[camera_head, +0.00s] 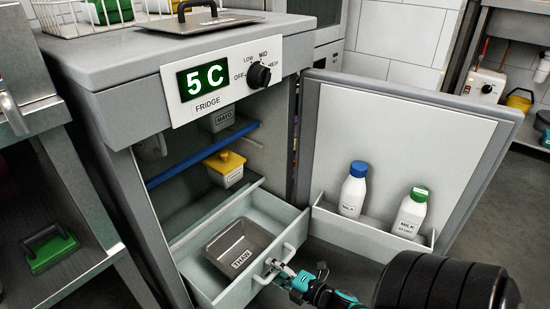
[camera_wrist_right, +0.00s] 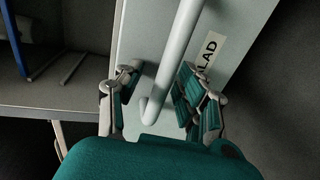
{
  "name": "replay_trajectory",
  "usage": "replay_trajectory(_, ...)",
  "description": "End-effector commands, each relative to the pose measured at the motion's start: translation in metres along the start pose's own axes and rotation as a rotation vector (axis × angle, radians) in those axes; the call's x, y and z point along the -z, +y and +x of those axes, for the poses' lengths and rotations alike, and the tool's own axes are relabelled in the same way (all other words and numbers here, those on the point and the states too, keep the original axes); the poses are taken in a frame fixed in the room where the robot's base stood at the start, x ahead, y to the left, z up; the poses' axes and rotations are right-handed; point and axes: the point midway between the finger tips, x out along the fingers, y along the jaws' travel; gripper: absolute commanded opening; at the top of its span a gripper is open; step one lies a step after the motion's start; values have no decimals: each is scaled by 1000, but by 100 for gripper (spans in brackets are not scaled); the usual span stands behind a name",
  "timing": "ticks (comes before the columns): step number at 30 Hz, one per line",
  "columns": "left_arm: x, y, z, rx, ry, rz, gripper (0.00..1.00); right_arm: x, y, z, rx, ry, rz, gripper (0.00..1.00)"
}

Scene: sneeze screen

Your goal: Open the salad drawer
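The salad drawer (camera_head: 198,281) is a pale box at the bottom of the open fridge, pulled partly out, with a grey tray (camera_head: 232,240) inside it. My right gripper (camera_head: 282,273) is at the handle. In the right wrist view its two fingers (camera_wrist_right: 158,98) are apart, one on each side of the bar, with a visible gap on the left side. My left gripper is not in view.
The fridge door (camera_head: 400,150) stands open at the right, with two milk bottles (camera_head: 353,190) (camera_head: 412,212) in its shelf. A yellow-lidded tub (camera_head: 225,168) sits on the shelf above the drawer. A steel cabinet (camera_head: 75,190) stands close on the left.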

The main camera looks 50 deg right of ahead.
Motion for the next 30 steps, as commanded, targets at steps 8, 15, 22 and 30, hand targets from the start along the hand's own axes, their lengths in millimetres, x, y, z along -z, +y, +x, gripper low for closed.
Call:
replay_trajectory(8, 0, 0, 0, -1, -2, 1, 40, 0, -2, -24, 4, -1, 1, 38)
replay_trajectory(15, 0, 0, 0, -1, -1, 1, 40, 0, -2, -77, 5, -2, 2, 38)
replay_trajectory(22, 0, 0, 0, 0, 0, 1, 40, 0, -1, -111, 2, -1, 1, 38)
replay_trajectory(30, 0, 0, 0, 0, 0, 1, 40, 0, 0, -121, 0, -1, 0, 38)
